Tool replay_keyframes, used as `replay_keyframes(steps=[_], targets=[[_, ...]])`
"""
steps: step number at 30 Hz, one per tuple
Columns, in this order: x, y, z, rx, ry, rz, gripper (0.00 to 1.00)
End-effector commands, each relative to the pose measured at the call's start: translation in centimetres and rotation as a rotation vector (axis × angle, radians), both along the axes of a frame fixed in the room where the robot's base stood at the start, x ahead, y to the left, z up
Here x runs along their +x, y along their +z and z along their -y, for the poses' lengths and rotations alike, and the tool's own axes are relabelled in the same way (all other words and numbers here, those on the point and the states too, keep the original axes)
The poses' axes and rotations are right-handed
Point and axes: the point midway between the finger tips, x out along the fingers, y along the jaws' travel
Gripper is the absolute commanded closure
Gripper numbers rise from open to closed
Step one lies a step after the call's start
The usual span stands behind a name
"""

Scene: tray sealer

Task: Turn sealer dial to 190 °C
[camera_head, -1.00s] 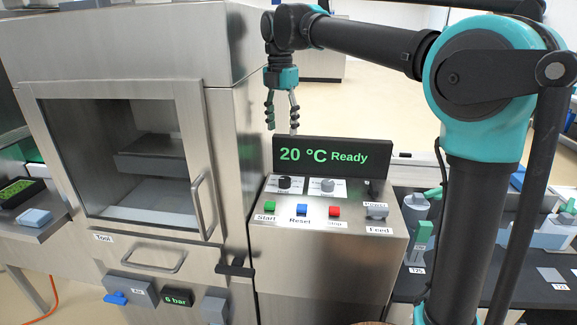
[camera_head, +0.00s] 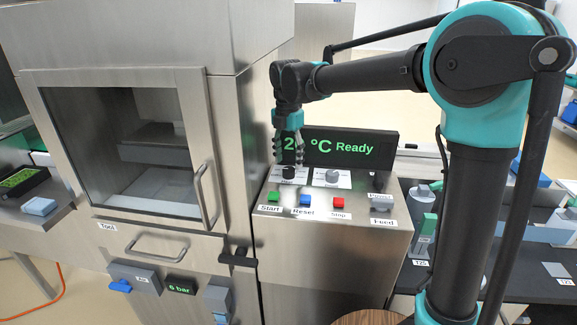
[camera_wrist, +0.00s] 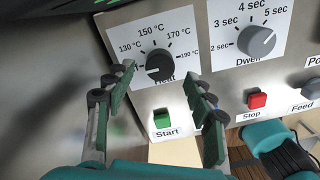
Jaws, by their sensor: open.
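The black heat dial (camera_wrist: 159,66) sits on a white scale marked from 130 °C to 190 °C in the wrist view. Its light pointer mark seems to face the lower left, below the 130 °C label. In the head view the dial (camera_head: 288,172) is at the upper left of the control panel. The display (camera_head: 340,148) shows a partly hidden temperature and "Ready". My gripper (camera_wrist: 163,80) is open and empty, its two fingers either side of the dial in the picture, apart from it. In the head view my gripper (camera_head: 290,160) hangs over the dial.
A grey dwell dial (camera_wrist: 257,42) is right of the heat dial. The green Start button (camera_wrist: 162,119) and red Stop button (camera_wrist: 257,100) lie below. The blue Reset button (camera_head: 305,199) is between them. The sealer's door handle (camera_head: 207,195) is left of the panel.

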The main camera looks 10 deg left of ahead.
Motion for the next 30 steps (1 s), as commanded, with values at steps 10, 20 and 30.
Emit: replay_keyframes(steps=[10, 20, 30], targets=[[0.0, -2.8, 0.0, 0.000, 0.000, 0.000, 0.46], [0.0, -2.9, 0.0, 0.000, 0.000, 0.000, 0.56], [0.0, -2.8, 0.0, 0.000, 0.000, 0.000, 0.96]])
